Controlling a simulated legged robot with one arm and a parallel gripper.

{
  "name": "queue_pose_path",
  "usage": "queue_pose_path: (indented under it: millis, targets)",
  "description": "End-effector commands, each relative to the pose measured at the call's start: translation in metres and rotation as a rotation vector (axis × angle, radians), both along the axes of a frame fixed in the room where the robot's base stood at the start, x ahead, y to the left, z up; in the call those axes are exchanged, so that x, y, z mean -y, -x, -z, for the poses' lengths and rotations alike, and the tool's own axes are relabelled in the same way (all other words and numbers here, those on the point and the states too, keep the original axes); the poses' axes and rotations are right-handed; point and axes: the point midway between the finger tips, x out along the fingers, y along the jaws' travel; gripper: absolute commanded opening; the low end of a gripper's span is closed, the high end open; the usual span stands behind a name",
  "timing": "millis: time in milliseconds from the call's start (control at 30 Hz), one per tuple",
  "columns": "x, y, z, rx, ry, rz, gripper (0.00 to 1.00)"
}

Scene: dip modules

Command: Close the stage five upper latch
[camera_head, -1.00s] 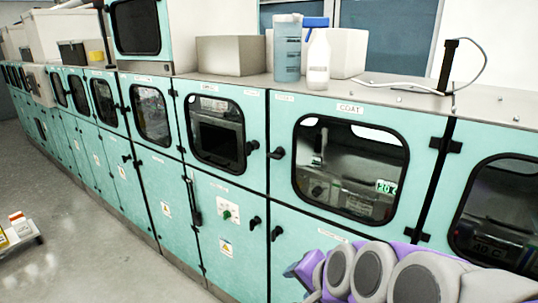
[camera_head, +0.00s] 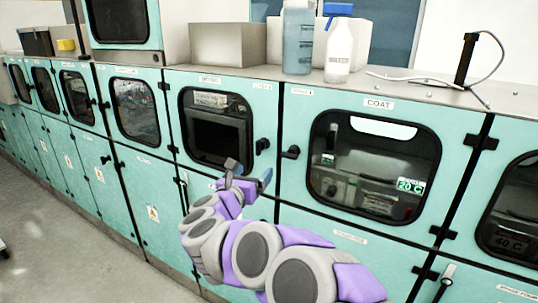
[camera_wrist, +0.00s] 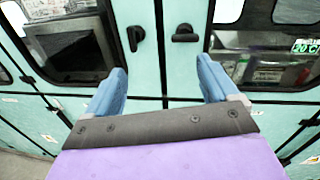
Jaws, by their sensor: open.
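Two dark upper latches face each other across a door seam. The left latch (camera_head: 262,146) is on the door with the dark screen window, and the right latch (camera_head: 291,152) is on the COAT door (camera_head: 300,110). In the wrist view, the left latch (camera_wrist: 135,38) points up and down, and the right latch (camera_wrist: 185,34) lies sideways. The stage labels are too small to read, so I cannot tell which latch is stage five. My gripper (camera_head: 247,174) is open and empty, below the latches. In the wrist view, its blue fingers (camera_wrist: 162,72) straddle the seam below both latches, apart from them.
A row of teal cabinets runs across the view, with black hinges (camera_head: 482,142) at the right. A blue-tinted bottle (camera_head: 298,42) and a blue-capped white bottle (camera_head: 338,50) stand on top. Open floor (camera_head: 45,240) lies at the left.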

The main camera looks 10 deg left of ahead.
Motion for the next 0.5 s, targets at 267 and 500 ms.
queue_pose_path:
  millis: [267, 500]
  targets:
    - [0.031, 0.004, 0.013, 0.037, -0.105, 0.135, 0.87]
    - [0.025, -0.030, 0.019, 0.037, -0.089, 0.136, 0.87]
